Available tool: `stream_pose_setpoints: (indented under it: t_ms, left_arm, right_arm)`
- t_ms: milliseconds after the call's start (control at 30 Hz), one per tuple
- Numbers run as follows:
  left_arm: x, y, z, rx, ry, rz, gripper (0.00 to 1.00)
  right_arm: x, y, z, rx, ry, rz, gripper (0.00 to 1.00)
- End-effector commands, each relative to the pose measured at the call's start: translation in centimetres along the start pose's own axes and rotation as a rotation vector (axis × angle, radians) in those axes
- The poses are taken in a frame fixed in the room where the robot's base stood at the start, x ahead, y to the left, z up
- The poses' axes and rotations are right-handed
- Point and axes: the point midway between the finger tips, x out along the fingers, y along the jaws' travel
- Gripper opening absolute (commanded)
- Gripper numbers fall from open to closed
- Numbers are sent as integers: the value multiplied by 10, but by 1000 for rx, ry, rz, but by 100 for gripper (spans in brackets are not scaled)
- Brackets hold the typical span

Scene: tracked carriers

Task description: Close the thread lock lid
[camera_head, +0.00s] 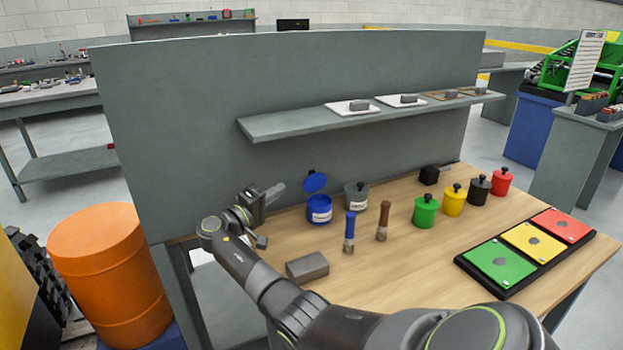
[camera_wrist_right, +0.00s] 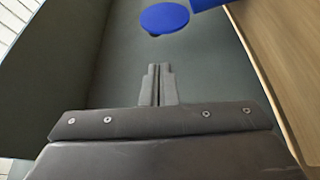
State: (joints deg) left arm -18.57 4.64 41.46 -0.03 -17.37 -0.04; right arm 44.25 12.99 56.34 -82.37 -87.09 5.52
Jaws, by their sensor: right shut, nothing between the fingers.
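The thread lock is most likely the blue jar (camera_head: 319,212) with a white label, standing on the wooden table near the grey back panel. Its blue lid (camera_head: 315,182) is open and tilted up behind the jar. My right gripper (camera_head: 279,188) is to the left of the lid, apart from it, in front of the panel. Its fingers are shut and empty. In the right wrist view the fingertips (camera_wrist_right: 158,68) sit below the round lid (camera_wrist_right: 165,18), with a gap between. The jar (camera_wrist_right: 207,4) is cut off at the top edge. My left gripper is not in view.
A grey lidded pot (camera_head: 356,196) stands right of the blue jar. A blue-handled brush (camera_head: 349,232) and a brown-handled brush (camera_head: 383,221) stand in front. A grey block (camera_head: 307,267) lies near my right arm. The panel's shelf (camera_head: 290,124) overhangs behind.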

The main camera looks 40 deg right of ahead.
Motion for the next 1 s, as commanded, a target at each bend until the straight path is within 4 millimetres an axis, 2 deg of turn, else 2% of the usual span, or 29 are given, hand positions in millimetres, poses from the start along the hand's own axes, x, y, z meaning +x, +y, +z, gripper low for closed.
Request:
stream_pose_setpoints:
  t_ms: [167, 400, 600, 800, 1000]
  left_arm:
    - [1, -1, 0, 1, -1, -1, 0]
    - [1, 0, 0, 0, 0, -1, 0]
    - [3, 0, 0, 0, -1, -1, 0]
    - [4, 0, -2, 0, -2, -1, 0]
    - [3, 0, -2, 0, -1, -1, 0]
  right_arm:
    - [13, 5, -1, 8, -6, 11, 0]
    - [56, 5, 0, 7, -6, 11, 0]
    - [86, 4, 0, 7, -6, 10, 0]
    - [99, 4, 0, 7, -4, 8, 0]
    - [100, 4, 0, 7, -4, 7, 0]
